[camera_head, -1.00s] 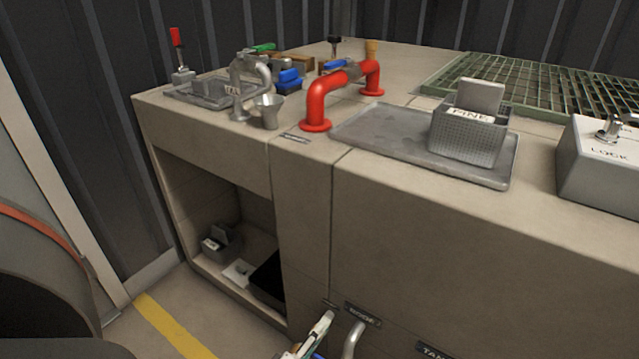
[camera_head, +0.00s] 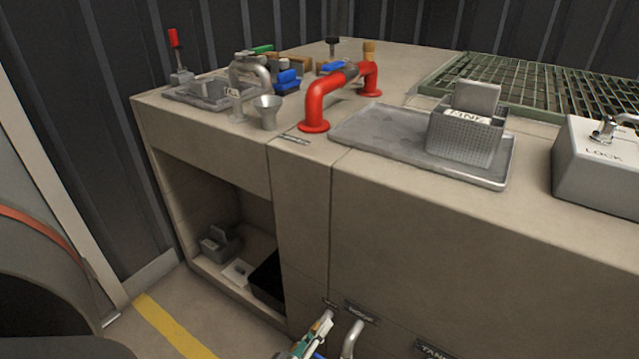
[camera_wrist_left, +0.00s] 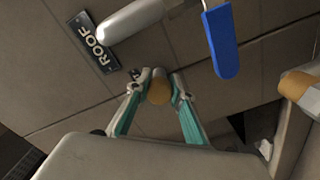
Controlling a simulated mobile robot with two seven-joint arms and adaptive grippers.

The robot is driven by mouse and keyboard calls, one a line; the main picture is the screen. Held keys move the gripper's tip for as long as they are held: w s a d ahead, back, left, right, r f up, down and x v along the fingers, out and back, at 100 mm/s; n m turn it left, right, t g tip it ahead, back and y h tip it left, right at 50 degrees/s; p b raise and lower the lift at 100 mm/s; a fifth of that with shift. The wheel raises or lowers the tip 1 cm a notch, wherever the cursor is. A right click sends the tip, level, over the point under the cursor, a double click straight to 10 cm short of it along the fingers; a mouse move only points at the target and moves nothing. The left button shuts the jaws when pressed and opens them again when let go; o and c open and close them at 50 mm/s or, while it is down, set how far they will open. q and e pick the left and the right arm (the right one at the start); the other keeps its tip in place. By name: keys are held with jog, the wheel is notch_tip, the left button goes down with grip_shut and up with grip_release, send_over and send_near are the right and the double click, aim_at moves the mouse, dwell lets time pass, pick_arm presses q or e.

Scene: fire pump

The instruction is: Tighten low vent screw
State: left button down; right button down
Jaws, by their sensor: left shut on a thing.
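The low vent screw shows in the left wrist view as a round tan-orange knob (camera_wrist_left: 159,93) near the panel of the pump casing. My left gripper (camera_wrist_left: 163,88) has its two teal, grey-tipped fingers on either side of the knob and is shut on it. In the head view my left gripper (camera_head: 322,328) is at the bottom edge, low in front of the casing, and the knob cannot be made out there. My right gripper is in neither view.
Close by are a grey pipe (camera_wrist_left: 135,18) with a blue lever (camera_wrist_left: 221,42) and the ROOF label (camera_wrist_left: 94,41). The red pipe (camera_head: 317,100), strainer basket (camera_head: 465,142) and LOCK box (camera_head: 600,165) stand on top. An open recess (camera_head: 215,215) lies at the left.

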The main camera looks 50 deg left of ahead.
pick_arm(q)
jog(key=c, duration=1.8)
grip_release()
jog(key=shift+o, duration=0.2)
jog(key=v, duration=0.7)
jog(key=shift+s, duration=0.3)
